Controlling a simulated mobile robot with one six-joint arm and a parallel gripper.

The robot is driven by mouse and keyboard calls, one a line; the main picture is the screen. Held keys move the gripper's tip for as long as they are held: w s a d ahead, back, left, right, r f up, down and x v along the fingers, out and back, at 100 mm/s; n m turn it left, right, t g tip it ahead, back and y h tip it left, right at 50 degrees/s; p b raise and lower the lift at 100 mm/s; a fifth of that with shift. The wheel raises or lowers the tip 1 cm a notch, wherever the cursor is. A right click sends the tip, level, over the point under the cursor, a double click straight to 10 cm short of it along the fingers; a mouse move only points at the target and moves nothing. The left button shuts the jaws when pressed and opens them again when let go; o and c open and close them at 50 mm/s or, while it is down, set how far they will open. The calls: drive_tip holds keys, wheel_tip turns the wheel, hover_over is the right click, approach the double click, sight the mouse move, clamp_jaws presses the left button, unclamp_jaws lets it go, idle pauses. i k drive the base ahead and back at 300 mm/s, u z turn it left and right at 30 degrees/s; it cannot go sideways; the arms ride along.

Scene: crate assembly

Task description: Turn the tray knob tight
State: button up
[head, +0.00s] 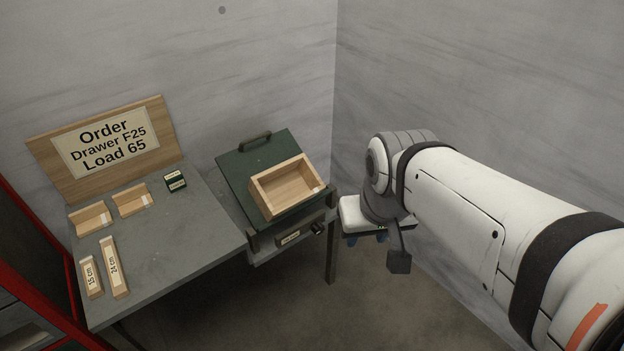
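A small dark knob (317,228) sits at the right end of the front of a shallow tray (270,252) under the dark green sloped fixture (238,172). A label plate (288,238) is on the front left of the knob. An open wooden drawer box (262,199) rests on the fixture's sloped top. My gripper (367,238) is to the right of the knob, apart from it in the picture. Only small blue parts of it show below my white wrist, so its opening and anything between its fingers cannot be made out.
A grey table (165,255) carries two wooden pieces (90,218), two labelled strips (115,268) and a small green block (175,181). An order board (60,185) stands at its back. A red-framed unit (30,235) is at left. Walls close off the back and right.

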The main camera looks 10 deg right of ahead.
sight(318, 228)
drive_tip(key=u, duration=0.05)
drive_tip(key=i, duration=1)
drive_tip(key=z, duration=1.1)
drive_tip(key=k, duration=1.45)
drive_tip(key=u, duration=0.45)
drive_tip(key=i, duration=1)
